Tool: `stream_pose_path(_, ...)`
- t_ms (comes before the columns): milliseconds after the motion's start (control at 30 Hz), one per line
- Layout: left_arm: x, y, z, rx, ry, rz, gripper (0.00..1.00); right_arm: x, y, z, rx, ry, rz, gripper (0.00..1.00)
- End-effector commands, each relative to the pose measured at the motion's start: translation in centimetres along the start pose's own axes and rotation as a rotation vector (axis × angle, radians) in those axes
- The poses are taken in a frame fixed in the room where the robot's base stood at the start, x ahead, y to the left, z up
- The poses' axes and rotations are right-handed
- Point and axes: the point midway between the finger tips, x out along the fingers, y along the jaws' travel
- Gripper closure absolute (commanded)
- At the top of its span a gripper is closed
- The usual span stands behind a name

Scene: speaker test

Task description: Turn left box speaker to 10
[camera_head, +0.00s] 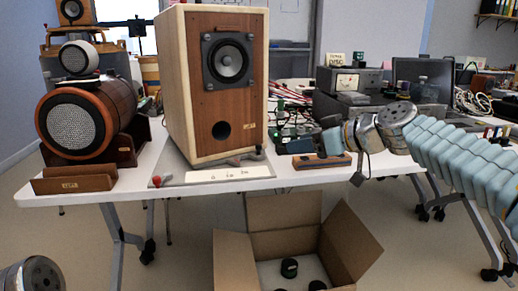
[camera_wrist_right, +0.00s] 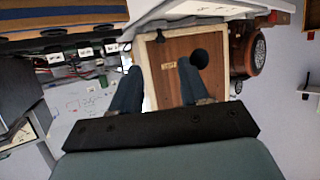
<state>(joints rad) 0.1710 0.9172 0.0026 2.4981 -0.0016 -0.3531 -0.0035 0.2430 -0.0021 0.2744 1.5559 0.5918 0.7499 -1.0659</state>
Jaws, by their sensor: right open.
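The tall wooden box speaker (camera_head: 196,100) stands upright on the white table, with its driver above a dark port hole. It sits on a grey base board (camera_head: 175,181) with a white label strip (camera_head: 240,173) whose marks are too small to read. A small red knob (camera_head: 156,181) is at the board's left front corner. My right gripper (camera_head: 325,143) is right of the speaker, apart from it. In the right wrist view its two blue fingers (camera_wrist_right: 158,85) are spread with nothing held, and the speaker (camera_wrist_right: 170,85) shows beyond them. My left gripper is out of view.
A round speaker (camera_head: 75,120) on a wooden stand, with a smaller one on top, is at the left. A small wooden block (camera_head: 321,162) lies below my right gripper. An open cardboard box (camera_head: 336,246) is on the floor. Electronics crowd the table's right side.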

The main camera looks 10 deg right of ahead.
Motion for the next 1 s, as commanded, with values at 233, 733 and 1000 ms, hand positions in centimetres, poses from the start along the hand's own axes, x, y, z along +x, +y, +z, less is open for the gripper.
stream_pose_path(233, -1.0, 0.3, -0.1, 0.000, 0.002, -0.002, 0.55, 5.5, -0.1, -0.1, 0.002, -0.002, -0.006, 0.55)
stream_pose_path(733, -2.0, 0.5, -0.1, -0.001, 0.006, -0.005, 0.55, 12.5, -0.1, 0.0, 0.002, 0.000, -0.001, 0.55)
stream_pose_path(1000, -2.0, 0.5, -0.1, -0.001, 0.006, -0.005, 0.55, 12.6, 0.0, 0.0, 0.002, 0.000, -0.001, 0.58)
